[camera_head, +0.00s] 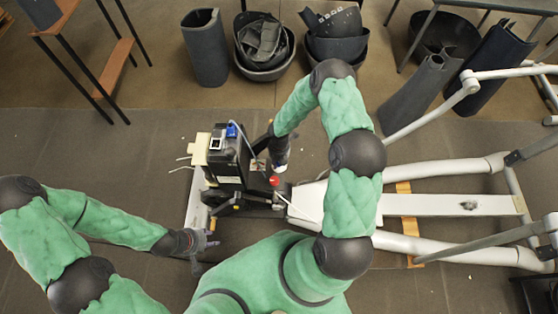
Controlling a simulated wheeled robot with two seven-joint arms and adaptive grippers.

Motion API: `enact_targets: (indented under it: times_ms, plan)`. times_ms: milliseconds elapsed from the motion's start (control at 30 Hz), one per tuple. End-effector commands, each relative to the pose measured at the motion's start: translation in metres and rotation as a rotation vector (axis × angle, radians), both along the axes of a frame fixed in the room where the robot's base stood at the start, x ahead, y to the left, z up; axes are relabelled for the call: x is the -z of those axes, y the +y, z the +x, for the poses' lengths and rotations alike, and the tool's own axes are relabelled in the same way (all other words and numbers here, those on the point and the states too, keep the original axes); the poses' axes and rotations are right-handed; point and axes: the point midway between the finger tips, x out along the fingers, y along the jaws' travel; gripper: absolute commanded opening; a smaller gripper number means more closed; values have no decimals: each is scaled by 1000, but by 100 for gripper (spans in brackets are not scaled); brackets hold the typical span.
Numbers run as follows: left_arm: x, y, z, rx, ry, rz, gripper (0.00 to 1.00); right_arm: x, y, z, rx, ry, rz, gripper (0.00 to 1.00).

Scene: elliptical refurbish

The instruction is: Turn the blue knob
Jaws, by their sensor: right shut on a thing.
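A small blue part (231,131), which looks like the blue knob, sits on top of the black unit (228,160) of the elliptical machine. My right gripper (279,160) reaches down at the right side of this unit, to the right of the blue part and visibly apart from it. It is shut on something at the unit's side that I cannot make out. A red knob-like piece (274,181) is just below it. My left gripper (213,239) is low at the left, below the unit and clear of the blue part; its finger opening is too small to judge.
The elliptical's white frame (450,205) stretches right across the grey mat. Grey covers (206,48) and black bins (264,45) stand along the back. A table with dark legs (85,65) is at upper left. The mat left of the unit is mostly clear.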

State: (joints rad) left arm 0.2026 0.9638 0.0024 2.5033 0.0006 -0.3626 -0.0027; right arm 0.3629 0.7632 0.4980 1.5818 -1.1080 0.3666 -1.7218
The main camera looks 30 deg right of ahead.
Motion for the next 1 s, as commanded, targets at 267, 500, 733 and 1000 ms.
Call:
enact_targets:
  times_ms: [267, 500, 733, 1000]
  plan:
    - [0, 0, 0, 0, 0, 0, 40, 1, 1, 0, -1, 0, 1, 0]
    - [0, 0, 0, 0, 0, 0, 40, 0, 0, 0, 0, 0, 0, 55]
    - [0, 0, 0, 0, 0, 0, 40, -2, 0, 0, 0, 0, 0, 55]
    - [0, 0, 0, 0, 0, 0, 40, -37, 0, 1, 0, -3, -1, 55]
